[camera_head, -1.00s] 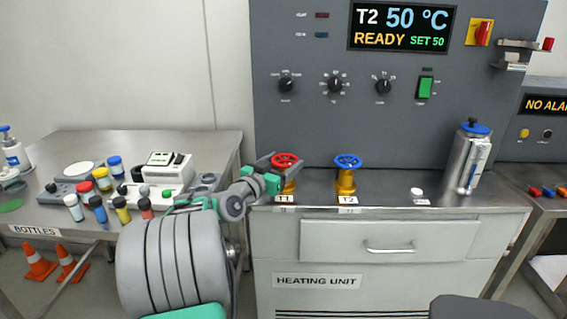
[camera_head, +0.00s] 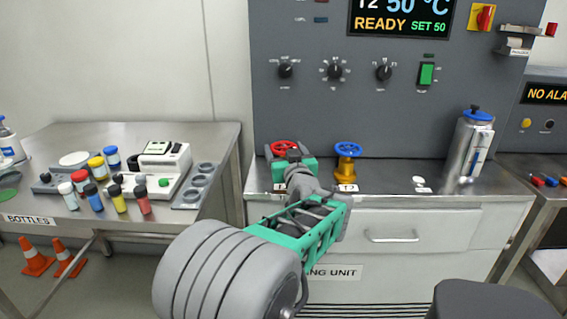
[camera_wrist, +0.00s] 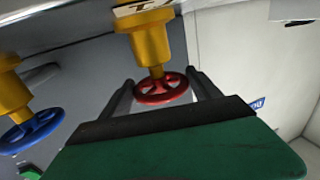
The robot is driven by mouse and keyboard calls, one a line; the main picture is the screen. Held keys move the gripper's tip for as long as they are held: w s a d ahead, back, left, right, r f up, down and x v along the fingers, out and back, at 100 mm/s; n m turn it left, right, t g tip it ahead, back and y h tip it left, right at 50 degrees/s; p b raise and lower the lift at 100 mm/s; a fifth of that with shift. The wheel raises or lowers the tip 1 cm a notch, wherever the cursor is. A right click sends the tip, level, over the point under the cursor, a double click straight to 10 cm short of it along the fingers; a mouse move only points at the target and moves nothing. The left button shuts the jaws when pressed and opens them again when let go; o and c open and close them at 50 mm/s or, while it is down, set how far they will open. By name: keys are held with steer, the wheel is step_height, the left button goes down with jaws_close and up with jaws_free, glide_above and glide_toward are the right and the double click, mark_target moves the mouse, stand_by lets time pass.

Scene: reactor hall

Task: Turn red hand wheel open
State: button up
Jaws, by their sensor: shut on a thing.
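The red hand wheel (camera_head: 284,147) sits on a yellow valve at the left of the heating unit's worktop. In the wrist view the red wheel (camera_wrist: 160,88) lies between the two dark fingers of my gripper (camera_wrist: 160,90), with the yellow valve body (camera_wrist: 149,42) beyond it. My gripper (camera_head: 284,156) is shut on the wheel's rim from the front. My arm and green gripper body hide the valve's lower part and most of its T1 label in the head view.
A blue hand wheel (camera_head: 347,149) on a yellow valve stands just to the right. A steel canister (camera_head: 469,145) stands further right. The bottles table (camera_head: 60,140) with bottles and instruments is at the left. The grey control panel (camera_head: 310,110) rises behind.

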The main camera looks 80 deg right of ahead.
steer(key=n+t, duration=0.1)
steer(key=t+y+b, duration=0.1)
steer(key=n+t+y+b, duration=0.1)
steer(key=shift+s+d+f+n, duration=0.15)
steer(key=shift+s+f+n, duration=0.1)
steer(key=shift+f+n, duration=0.05)
steer(key=shift+w+r+n+t+y+b, duration=0.1)
steer(key=shift+n+t+y+b, duration=0.1)
steer(key=shift+n+t+y, duration=0.45)
steer(key=shift+r+n+t+y+b, duration=0.15)
steer(key=shift+n+t+y, duration=0.3)
steer(key=shift+t+y, duration=0.25)
steer(key=o, duration=1.4)
steer(key=shift+w, duration=0.1)
steer(key=shift+c, duration=0.2)
